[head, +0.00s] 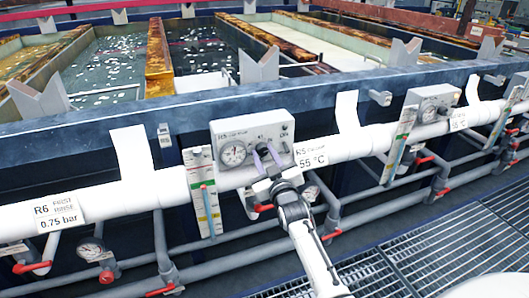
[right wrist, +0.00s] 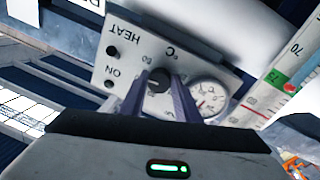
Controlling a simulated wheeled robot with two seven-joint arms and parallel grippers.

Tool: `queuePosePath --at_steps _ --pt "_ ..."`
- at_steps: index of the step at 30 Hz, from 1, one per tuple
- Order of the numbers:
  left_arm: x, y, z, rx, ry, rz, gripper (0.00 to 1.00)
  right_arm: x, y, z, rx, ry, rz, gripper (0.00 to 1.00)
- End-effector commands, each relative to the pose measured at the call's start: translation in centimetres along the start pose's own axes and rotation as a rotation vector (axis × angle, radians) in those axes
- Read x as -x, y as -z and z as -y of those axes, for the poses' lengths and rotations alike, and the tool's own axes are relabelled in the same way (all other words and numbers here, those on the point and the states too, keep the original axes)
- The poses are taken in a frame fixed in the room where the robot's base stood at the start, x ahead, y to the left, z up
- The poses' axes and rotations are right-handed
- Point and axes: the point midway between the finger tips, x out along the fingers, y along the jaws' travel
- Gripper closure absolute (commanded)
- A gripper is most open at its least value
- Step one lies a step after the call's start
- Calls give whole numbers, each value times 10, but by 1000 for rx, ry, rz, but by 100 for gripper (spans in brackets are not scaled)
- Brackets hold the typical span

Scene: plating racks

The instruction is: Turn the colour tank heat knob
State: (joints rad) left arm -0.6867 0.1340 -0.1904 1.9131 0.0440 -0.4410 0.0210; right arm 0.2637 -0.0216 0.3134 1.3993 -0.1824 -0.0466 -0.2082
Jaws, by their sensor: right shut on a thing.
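The heat knob (right wrist: 158,80) is a small round black knob with a pale pointer line, on a grey control box (head: 285,130) fixed to the front of the tank rail. The box face (right wrist: 218,78) shows upside down in the right wrist view, with the words HEAT, ON and °C. My right gripper (head: 267,155) reaches up to the box, its two purple fingers on either side of the knob and shut on it. In the right wrist view the fingertips (right wrist: 159,82) flank the knob. My left gripper is not in view.
A round dial gauge (head: 232,153) sits left of the knob. A white label (head: 312,158) reading R5 and 55 °C is just right of my fingers. A level strip (head: 203,190), white pipes and red-handled valves (head: 331,235) surround the box. A similar box (head: 432,103) is farther right.

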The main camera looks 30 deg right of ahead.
Motion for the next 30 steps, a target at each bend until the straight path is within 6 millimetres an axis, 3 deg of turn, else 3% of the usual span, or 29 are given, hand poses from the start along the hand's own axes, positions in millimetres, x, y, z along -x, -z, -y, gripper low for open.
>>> queuePosePath --at_steps 9,25,26,28,30 --pt "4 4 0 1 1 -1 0 0 0 1 -114 1 10 93" --pt "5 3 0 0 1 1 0 0 0 1 -134 0 12 93" --pt "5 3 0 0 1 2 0 0 0 1 -134 0 11 68" --pt "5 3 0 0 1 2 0 0 0 1 -134 0 11 56" --pt "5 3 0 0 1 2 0 0 0 0 -134 0 11 52"
